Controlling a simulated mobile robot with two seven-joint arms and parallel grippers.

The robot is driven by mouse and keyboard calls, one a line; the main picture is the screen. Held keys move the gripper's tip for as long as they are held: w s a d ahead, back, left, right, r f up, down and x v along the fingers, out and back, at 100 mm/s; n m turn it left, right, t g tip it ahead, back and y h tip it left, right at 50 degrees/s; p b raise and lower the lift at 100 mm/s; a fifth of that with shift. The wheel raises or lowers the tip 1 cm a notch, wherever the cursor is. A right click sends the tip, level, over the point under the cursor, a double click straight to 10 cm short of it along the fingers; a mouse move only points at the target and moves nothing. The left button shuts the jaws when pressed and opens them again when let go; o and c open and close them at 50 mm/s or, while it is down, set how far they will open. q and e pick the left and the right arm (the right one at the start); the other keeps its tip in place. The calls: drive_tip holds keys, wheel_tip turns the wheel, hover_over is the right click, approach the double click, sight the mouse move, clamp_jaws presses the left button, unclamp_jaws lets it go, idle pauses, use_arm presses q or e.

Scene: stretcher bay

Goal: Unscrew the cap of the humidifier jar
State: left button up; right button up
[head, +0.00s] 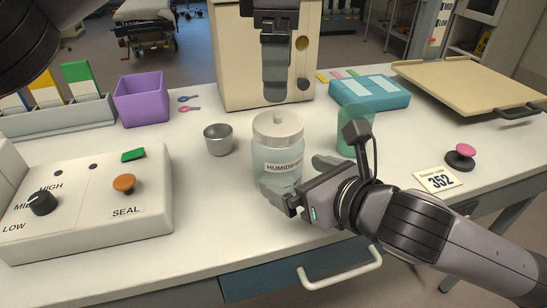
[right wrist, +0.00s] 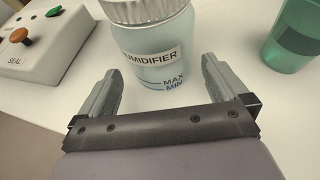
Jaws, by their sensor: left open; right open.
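The humidifier jar (head: 277,158) stands upright on the white table, pale blue and clear, with its ribbed white cap (head: 278,128) on. It also shows in the right wrist view (right wrist: 155,42), with the cap (right wrist: 140,8) cut off by the top edge. My right gripper (head: 293,180) is open low at the jar's near side. In its wrist view, its fingers (right wrist: 158,68) point at the jar's lower part from either side, with nothing gripped. My left gripper (head: 275,98) points down above the cap, apart from it. It is open, seen side-on, one finger hiding the other.
A metal cup (head: 218,139) stands left of the jar, and a green tumbler (head: 354,118) stands close behind my right wrist. A control box (head: 85,210), purple bin (head: 141,99), beige machine (head: 228,60), teal case (head: 369,95) and pink-knobbed stamp (head: 460,158) surround them.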

drive_tip(key=shift+x, duration=3.15)
drive_tip(key=shift+f, duration=0.1)
